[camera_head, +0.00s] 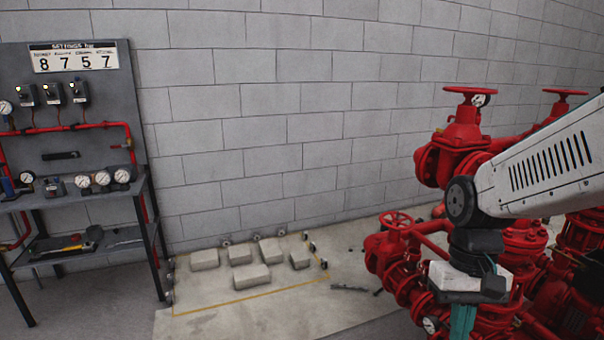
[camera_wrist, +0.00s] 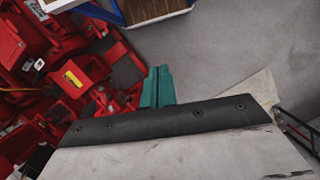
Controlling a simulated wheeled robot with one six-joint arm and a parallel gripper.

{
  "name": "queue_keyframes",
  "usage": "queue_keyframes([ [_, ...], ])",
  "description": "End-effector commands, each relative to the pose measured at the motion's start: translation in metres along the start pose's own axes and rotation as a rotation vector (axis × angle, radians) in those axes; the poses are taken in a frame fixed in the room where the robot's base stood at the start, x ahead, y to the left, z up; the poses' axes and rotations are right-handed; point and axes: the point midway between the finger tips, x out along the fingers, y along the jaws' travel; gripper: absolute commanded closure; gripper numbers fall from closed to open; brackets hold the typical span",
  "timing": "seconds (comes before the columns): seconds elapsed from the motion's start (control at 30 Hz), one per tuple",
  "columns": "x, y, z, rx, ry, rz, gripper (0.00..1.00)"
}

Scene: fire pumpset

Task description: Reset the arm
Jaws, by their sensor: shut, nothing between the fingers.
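My white arm reaches in from the right in the head view, in front of the red pump pipework (camera_head: 402,262). My gripper (camera_head: 462,322) hangs below the wrist, its green fingers cut off by the lower frame edge. In the wrist view my gripper (camera_wrist: 157,72) shows as two green fingers side by side, shut with nothing between them. The red pump parts (camera_wrist: 70,80) lie to their left, and bare grey floor (camera_wrist: 230,60) lies to their right.
A grey panel bench (camera_head: 85,190) with gauges and tools stands at left. Several pale blocks (camera_head: 252,276) lie inside a yellow outline on the floor pad. A red handwheel valve (camera_head: 465,130) stands near the arm. A blue-edged wooden item (camera_wrist: 150,10) is at the wrist view's top.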

Motion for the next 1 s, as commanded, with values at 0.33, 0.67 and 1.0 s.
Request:
queue_keyframes([
  [0.33, -0.031, 0.015, 0.098, -0.038, 0.196, 0.053, 1.0],
  [0.67, -0.055, 0.014, 0.12, -0.039, 0.365, 0.049, 1.0],
  [1.0, -0.056, 0.014, 0.12, -0.039, 0.369, 0.049, 1.0],
])
